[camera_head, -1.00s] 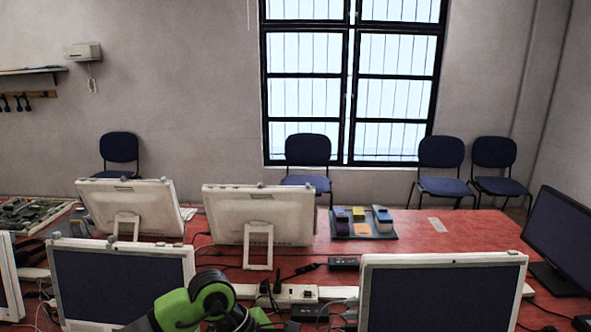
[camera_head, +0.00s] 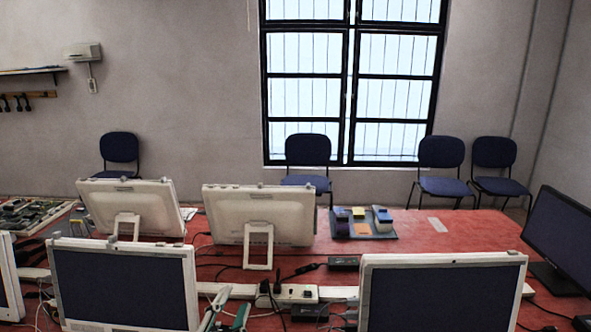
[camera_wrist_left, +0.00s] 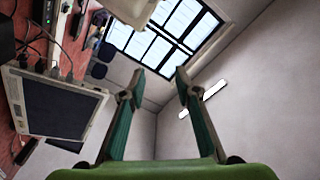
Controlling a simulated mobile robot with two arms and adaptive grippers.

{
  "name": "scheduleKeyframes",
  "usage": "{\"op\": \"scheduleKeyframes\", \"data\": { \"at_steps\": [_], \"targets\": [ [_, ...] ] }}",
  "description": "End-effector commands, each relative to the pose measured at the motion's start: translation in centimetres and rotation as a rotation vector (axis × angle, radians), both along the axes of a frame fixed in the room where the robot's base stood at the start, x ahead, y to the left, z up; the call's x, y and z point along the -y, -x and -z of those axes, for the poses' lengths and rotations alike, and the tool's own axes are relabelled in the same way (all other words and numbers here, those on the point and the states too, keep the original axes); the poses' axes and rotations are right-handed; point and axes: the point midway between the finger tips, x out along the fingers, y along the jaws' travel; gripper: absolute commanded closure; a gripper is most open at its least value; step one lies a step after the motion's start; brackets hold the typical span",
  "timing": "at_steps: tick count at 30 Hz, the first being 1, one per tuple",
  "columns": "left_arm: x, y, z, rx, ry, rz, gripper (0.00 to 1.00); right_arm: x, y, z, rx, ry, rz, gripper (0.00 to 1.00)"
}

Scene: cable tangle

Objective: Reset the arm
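My left gripper (camera_head: 226,308) shows only by its green and grey fingers at the bottom edge of the head view. The fingers point up, in front of the table, between two front monitors. In the left wrist view my left gripper (camera_wrist_left: 158,84) has its two fingers spread well apart with nothing between them. Beyond the fingers are the wall and the window, tilted in that view. The rest of the left arm is hidden below the head view. My right gripper is in neither view.
A red table (camera_head: 460,232) carries a front left monitor (camera_head: 125,285), a front right monitor (camera_head: 440,292), two rear monitors (camera_head: 258,213), a power strip (camera_head: 296,292) with cables, and a dark tray (camera_head: 400,236) of small blocks. Blue chairs (camera_head: 441,168) stand by the wall.

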Motion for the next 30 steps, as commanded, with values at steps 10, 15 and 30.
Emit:
{"op": "scheduleKeyframes", "data": {
  "at_steps": [10, 15, 30],
  "targets": [
    [-7.9, 13.1, 19.3, -0.799, 0.408, -0.353, 0.7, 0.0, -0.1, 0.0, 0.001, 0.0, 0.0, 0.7],
    [-8.5, 19.9, 23.4, -1.045, 0.498, -0.454, 0.7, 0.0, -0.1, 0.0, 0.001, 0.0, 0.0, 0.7],
    [-8.1, 26.3, 33.8, -1.329, 0.557, -0.562, 0.7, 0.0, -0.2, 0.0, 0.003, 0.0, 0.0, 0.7]
  ]
}}
